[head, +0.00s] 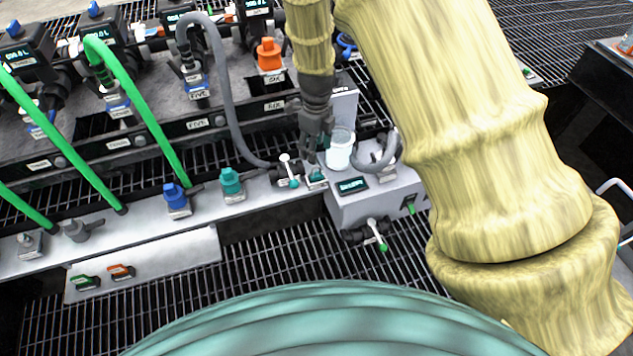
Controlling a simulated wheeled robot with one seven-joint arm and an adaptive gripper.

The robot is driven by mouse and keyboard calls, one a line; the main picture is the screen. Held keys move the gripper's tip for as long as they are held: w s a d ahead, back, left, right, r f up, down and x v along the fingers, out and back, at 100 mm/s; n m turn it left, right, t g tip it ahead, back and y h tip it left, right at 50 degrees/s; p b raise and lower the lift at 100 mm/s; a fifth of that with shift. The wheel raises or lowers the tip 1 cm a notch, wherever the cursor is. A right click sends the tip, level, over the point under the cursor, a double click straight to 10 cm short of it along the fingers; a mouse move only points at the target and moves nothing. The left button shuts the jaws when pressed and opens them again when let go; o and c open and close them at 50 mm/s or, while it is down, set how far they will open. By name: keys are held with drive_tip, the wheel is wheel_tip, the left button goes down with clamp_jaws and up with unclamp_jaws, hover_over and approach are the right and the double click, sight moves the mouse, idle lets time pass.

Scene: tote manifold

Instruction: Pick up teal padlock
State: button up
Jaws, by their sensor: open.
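A small teal item that looks like the teal padlock (317,176) sits at the left edge of the light grey box, just below my gripper in the picture. My gripper (314,150) points down with its dark fingers apart and empty. Its fingertips are right by the teal item; I cannot tell whether they touch it or how much height lies between them. A larger teal cap or plug (231,183) stands on the light rail further left.
A white cup (340,148) stands close to the right of my fingers on the grey box (355,210). A valve with a white handle (289,170) is close on the left. A grey hose (222,95) loops down nearby. Orange (269,54) and blue (176,198) caps stand further off.

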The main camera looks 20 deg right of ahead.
hover_over(314, 174)
drive_tip(key=f, duration=0.3)
drive_tip(key=f+b, duration=0.1)
drive_tip(key=f, duration=0.1)
drive_tip(key=shift+w+f, duration=0.2)
drive_tip(key=shift+w, duration=0.2)
drive_tip(key=shift+s+f+b, duration=0.2)
drive_tip(key=shift+f+b, duration=0.05)
drive_tip(key=shift+f, duration=1)
drive_tip(key=shift+s+f+b, duration=0.15)
drive_tip(key=shift+f+b, duration=0.05)
drive_tip(key=shift+f, duration=1.05)
drive_tip(key=c, duration=1)
